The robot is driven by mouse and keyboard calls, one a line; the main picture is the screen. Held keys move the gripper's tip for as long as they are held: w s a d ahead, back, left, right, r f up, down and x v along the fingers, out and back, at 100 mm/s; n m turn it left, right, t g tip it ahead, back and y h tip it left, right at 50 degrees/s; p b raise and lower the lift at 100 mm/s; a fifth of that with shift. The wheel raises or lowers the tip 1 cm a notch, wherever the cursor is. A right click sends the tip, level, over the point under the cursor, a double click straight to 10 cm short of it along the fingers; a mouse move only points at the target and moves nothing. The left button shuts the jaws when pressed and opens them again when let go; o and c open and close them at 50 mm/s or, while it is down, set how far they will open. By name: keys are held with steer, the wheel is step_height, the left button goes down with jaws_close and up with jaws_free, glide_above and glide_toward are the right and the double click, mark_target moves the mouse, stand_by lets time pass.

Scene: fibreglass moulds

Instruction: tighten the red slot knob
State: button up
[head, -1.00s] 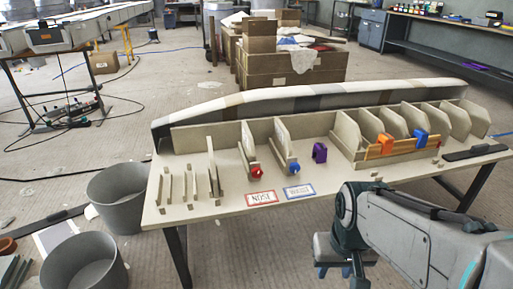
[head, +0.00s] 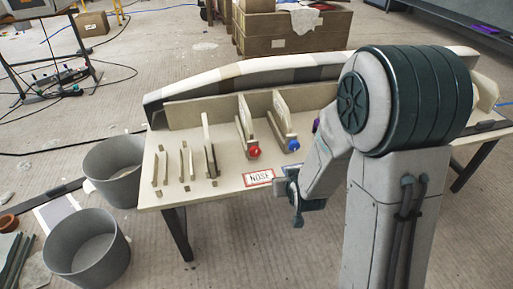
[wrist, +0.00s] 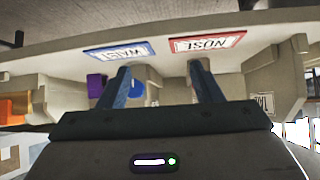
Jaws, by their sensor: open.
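The red slot knob (head: 255,153) sits at the front of a slot holding an upright panel (head: 246,125), above the red-bordered NOSE label (head: 258,178) in the head view. The label also shows upside down in the wrist view (wrist: 207,43). The red knob cannot be made out in the wrist view. My gripper (head: 290,188) is in front of the table edge, right of the NOSE label and apart from the knob. In the wrist view my gripper (wrist: 161,76) is open, with two blue fingers spread and nothing between them.
A blue knob (head: 292,144) is right of the red one, close to my arm. A purple knob (wrist: 97,85) is beyond it. Upright posts (head: 183,162) stand left on the table. Two grey bins (head: 112,170) stand on the floor to the left. My arm hides the table's right part.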

steer(key=w+a+f+t+y+p, duration=0.1)
steer(key=w+a+t, duration=0.1)
steer(key=a+t, duration=0.1)
steer(key=n+t+y+b, duration=0.2)
steer(key=t+b, duration=0.3)
steer(key=b, duration=0.3)
glide_toward(256, 153)
steer(key=shift+w+f+b, duration=0.15)
steer(key=shift+w+b, duration=0.15)
steer(key=shift+b, duration=0.35)
steer(key=b, duration=0.3)
steer(key=shift+w+a, duration=0.1)
steer(key=shift+w, duration=0.1)
steer(key=shift+w+a, duration=0.1)
steer(key=shift+w, duration=0.25)
steer(key=b+x, duration=0.1)
steer(key=x, duration=0.6)
steer(key=shift+w+a+r+b, duration=0.15)
steer(key=shift+w+r+b, duration=0.1)
steer(key=shift+w+b, duration=0.1)
